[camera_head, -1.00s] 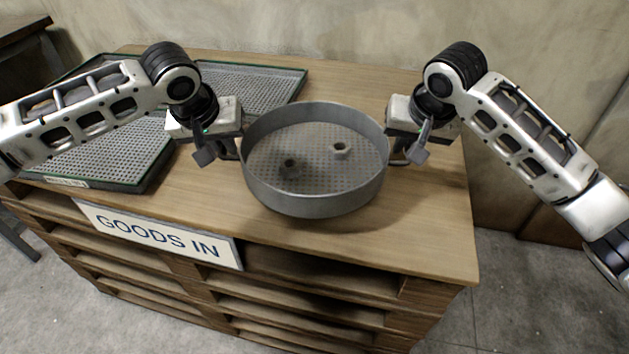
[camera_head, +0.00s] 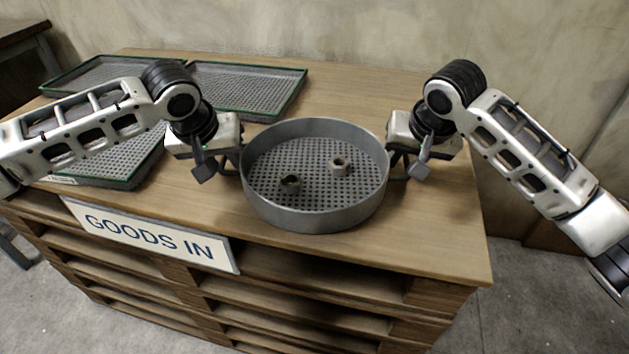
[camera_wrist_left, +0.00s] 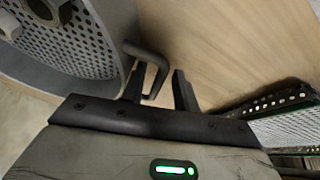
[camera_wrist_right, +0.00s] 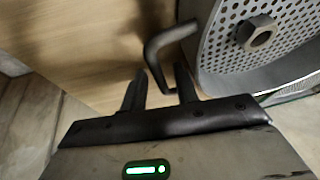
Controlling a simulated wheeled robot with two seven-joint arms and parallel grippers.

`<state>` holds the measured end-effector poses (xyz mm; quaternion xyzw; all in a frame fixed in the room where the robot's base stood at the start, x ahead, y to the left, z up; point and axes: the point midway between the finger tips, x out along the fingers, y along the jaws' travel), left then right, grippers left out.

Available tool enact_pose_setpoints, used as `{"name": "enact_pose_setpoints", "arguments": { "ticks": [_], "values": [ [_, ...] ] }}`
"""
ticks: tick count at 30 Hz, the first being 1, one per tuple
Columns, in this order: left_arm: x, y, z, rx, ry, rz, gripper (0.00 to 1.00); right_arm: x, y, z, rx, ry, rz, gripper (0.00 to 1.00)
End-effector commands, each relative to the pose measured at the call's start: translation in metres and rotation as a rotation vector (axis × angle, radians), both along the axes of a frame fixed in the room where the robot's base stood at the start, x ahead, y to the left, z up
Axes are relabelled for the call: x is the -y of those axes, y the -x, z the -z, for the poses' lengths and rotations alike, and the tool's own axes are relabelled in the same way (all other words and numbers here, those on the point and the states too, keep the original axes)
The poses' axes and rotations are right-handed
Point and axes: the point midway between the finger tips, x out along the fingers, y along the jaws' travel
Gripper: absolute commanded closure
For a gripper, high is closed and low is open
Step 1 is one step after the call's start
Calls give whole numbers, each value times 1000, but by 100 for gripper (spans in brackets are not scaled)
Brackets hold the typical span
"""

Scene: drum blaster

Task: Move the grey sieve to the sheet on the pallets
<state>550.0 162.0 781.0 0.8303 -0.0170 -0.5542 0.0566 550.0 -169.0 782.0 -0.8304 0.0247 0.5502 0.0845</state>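The grey sieve (camera_head: 315,222) is a round pan with a perforated floor and appears to sit level on the wooden sheet (camera_head: 440,235) on top of the pallets (camera_head: 310,295). Two hex nuts (camera_head: 340,164) (camera_head: 290,183) lie in it. My left gripper (camera_head: 228,163) is at its left side. In the left wrist view the fingers (camera_wrist_left: 158,88) stand apart on either side of a bent handle (camera_wrist_left: 152,62). My right gripper (camera_head: 398,165) is at its right side. In the right wrist view its fingers (camera_wrist_right: 160,88) also straddle a handle (camera_wrist_right: 165,42) with a gap.
Green-rimmed mesh trays (camera_head: 250,88) lie at the back and left of the sheet. A "GOODS IN" sign (camera_head: 150,236) is on the pallets' front. The sheet's right end and front right are clear. A wall (camera_head: 340,30) stands behind.

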Motion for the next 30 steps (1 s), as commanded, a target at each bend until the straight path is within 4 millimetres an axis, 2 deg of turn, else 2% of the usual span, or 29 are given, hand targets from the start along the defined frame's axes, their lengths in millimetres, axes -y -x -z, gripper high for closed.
{"name": "enact_pose_setpoints", "arguments": {
  "ticks": [6, 10, 22, 30],
  "values": [
    [2, 1, -2, 1, 3, 5, 70, -2, 0, -1, 1, -2, -4, 70],
    [1, 4, -11, 2, 5, 4, 70, -2, 0, -1, 1, -3, -5, 70],
    [-7, 35, -85, 5, 3, 4, 70, -3, 0, -1, 0, -5, -6, 70],
    [-10, 46, -110, 1, 1, 2, 70, -3, 1, -2, 1, -5, -6, 70]
  ]
}}
